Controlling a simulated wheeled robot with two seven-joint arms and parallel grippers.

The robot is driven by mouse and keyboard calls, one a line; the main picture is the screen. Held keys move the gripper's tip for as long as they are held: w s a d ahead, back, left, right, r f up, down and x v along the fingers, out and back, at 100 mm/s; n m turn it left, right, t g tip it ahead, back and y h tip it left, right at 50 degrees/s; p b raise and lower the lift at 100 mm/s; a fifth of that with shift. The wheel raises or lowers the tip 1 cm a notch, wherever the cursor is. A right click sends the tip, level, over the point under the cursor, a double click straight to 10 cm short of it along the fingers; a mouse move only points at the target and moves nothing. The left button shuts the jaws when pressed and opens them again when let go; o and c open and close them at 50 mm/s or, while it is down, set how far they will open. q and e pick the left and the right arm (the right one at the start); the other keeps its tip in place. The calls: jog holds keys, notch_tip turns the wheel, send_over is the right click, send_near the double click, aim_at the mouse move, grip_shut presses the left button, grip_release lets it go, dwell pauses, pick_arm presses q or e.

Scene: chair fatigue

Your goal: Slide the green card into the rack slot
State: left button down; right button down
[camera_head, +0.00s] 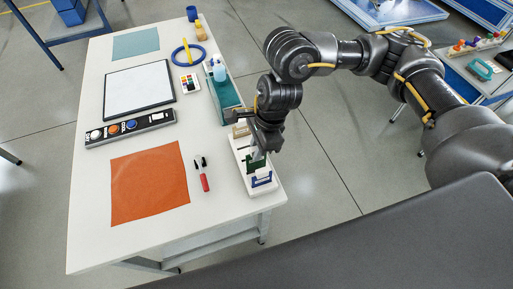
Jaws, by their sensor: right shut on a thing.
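My right gripper (256,151) points down over the right edge of the white table and is shut on the green card (255,164). The card is dark green, small, and partly hidden by the gripper. It is over the white rack (243,155), which lies along the table's right edge. I cannot tell whether the card is inside a slot or just above it. A blue piece (262,181) stands in the near end of the rack. My left gripper is out of view.
A teal tray (226,95) with a bottle (219,71) stands behind the rack.

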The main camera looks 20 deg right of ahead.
jog(key=shift+b, duration=0.55)
dwell(1.2)
jog(key=shift+d+b+x, duration=0.25)
jog(key=shift+b+x, duration=0.75)
jog(key=shift+b, duration=0.15)
jog(key=shift+d+b+x, duration=0.25)
jog(key=shift+b+x, duration=0.75)
jog(key=shift+b, duration=0.1)
jog(key=c, duration=1.3)
grip_release()
jog(key=b+v, duration=0.1)
jog(key=v, duration=0.9)
jog(key=shift+d+r+b, duration=0.1)
jog(key=shift+r+b, duration=0.25)
